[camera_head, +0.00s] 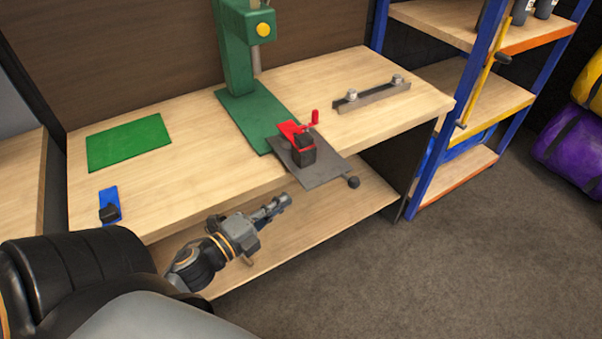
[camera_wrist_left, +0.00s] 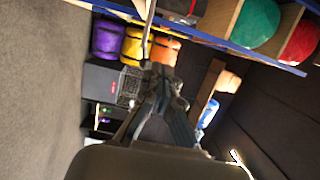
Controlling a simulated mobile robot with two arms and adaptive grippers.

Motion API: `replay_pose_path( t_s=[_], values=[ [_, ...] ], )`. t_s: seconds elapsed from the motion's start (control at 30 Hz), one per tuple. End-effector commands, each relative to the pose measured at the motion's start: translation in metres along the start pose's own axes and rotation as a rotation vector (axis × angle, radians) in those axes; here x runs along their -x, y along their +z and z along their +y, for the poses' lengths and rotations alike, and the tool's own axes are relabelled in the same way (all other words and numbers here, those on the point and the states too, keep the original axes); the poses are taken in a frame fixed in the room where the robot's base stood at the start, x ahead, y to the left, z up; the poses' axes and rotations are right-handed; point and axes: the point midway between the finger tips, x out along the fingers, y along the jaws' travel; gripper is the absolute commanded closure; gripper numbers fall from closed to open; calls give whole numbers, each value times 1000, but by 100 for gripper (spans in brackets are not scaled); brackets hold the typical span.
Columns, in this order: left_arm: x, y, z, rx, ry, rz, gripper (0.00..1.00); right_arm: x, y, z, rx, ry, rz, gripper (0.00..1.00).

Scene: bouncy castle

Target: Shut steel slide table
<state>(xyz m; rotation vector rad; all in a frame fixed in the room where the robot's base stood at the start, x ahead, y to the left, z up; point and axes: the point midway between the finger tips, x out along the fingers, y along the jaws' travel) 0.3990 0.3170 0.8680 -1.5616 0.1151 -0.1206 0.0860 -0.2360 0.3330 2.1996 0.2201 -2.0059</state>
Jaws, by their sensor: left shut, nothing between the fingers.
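The steel slide table is a dark grey plate (camera_head: 325,181) with a round black knob (camera_head: 353,182) at its near right corner. It sticks out past the front edge of the workbench (camera_head: 215,165), from the green base of a drill press (camera_head: 236,50). A red and black clamp (camera_head: 297,143) sits on the plate. My left gripper (camera_head: 284,201) is shut and empty, in front of the bench edge, left of and nearer than the plate, apart from it. It also shows in the left wrist view (camera_wrist_left: 165,80). My right gripper is not in view.
On the bench are a green mat (camera_head: 129,142), a blue and black item (camera_head: 110,206) and a metal bar with two knobs (camera_head: 372,95). A lower shelf (camera_head: 320,220) lies under the bench. A blue-framed rack (camera_head: 452,110) stands right. The floor in front is clear.

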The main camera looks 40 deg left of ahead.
Motion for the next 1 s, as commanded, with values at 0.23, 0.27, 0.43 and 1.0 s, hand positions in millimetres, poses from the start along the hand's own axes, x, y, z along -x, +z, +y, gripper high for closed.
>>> replay_pose_path(
  t_s=[0.23,0.27,0.43,1.0],
  values=[
    [-41,1,-3,3,-2,0,100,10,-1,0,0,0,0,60],
    [-47,1,-3,3,-1,0,100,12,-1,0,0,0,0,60],
    [-79,1,-2,4,-1,-2,100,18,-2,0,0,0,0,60],
    [-103,40,1,6,2,-3,100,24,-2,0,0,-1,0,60]
  ],
)
